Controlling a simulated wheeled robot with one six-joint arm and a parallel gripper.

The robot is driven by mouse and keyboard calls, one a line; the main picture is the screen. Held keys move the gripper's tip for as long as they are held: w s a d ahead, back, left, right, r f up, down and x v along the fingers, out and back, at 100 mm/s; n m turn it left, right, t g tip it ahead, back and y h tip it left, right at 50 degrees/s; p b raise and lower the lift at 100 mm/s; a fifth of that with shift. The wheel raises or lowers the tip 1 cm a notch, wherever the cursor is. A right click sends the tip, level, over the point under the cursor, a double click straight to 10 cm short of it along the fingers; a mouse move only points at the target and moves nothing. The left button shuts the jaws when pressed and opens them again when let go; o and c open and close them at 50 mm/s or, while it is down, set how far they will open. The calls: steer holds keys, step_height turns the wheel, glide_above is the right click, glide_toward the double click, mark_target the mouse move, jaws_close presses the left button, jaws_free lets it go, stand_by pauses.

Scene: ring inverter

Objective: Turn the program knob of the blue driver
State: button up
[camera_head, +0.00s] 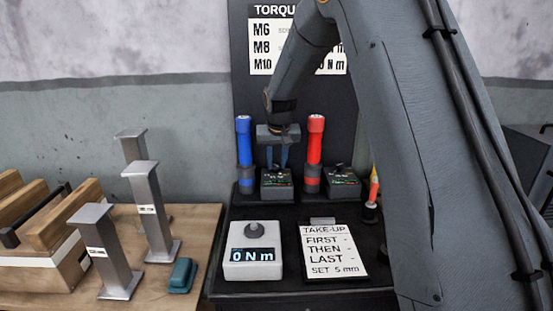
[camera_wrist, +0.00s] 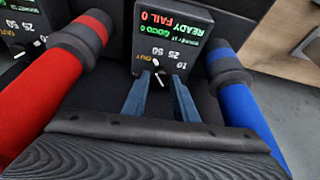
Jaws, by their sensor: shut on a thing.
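The blue driver (camera_head: 244,150) stands upright in the rack at the back; it also shows at the right of the wrist view (camera_wrist: 246,105). Its dark control box (camera_head: 276,186) sits just to its right, with a lit display reading READY, GOOD and FAIL in the wrist view (camera_wrist: 178,22). The program knob (camera_wrist: 158,70) is on the box face, with a white mark and the numbers 10, 25 and 50 around it. My gripper (camera_head: 277,163) is over this box. In the wrist view its blue fingers (camera_wrist: 162,77) are shut on the knob, partly hiding it.
A red driver (camera_head: 315,150) and a second control box (camera_head: 343,185) stand close on the right. In front are a torque tester (camera_head: 253,266) reading 0 N m and a take-up card (camera_head: 333,255). Metal posts (camera_head: 150,210) and a teal block (camera_head: 181,275) stand left.

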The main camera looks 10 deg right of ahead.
steer(key=shift+w+d+n+y+p, duration=0.15)
steer(key=shift+n+y, duration=0.2)
steer(key=shift+n, duration=0.45)
steer(key=shift+s+n+y+p, duration=0.15)
steer(key=shift+n+y, duration=0.2)
steer(key=shift+n, duration=0.45)
steer(key=shift+w, duration=0.1)
steer(key=o, duration=1)
steer(key=shift+r, duration=0.1)
steer(key=b+v, duration=0.1)
steer(key=v, duration=0.6)
steer(key=shift+r, duration=0.3)
